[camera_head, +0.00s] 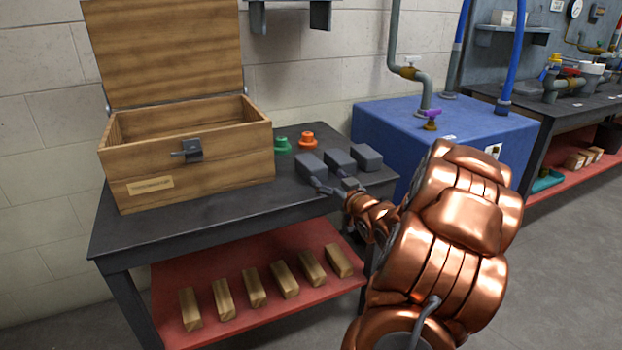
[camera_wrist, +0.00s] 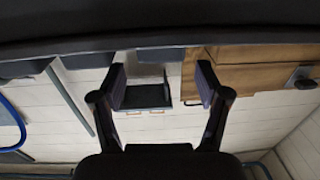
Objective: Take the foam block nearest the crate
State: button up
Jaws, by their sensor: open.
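Three dark grey foam blocks lie in a row on the table right of the wooden crate (camera_head: 190,169). The block nearest the crate (camera_head: 311,165) is at the left of the row; the middle block (camera_head: 339,158) and the far block (camera_head: 368,156) are to its right. My gripper (camera_head: 333,184) is open, in front of the nearest and middle blocks. In the wrist view, which looks upside down, the nearest block (camera_wrist: 160,54) shows between the open fingers (camera_wrist: 162,76), with nothing gripped. Whether a finger touches a block, I cannot tell.
A green part (camera_head: 282,145) and an orange part (camera_head: 308,140) stand behind the blocks. The crate's lid (camera_head: 165,50) is raised. Several wooden blocks lie on the red lower shelf (camera_head: 240,322). A blue tank (camera_head: 400,120) stands close right of the table.

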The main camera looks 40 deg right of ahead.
aim_at(320, 170)
jog(key=shift+x, duration=1.35)
jog(key=shift+r+b+x, duration=0.1)
jog(key=shift+b+x, duration=0.3)
jog(key=shift+x, duration=0.85)
jog(key=shift+r+b+x, duration=0.15)
jog(key=shift+b+x, duration=0.2)
jog(key=shift+x, duration=0.9)
jog(key=c, duration=0.6)
jog(key=shift+r, duration=0.15)
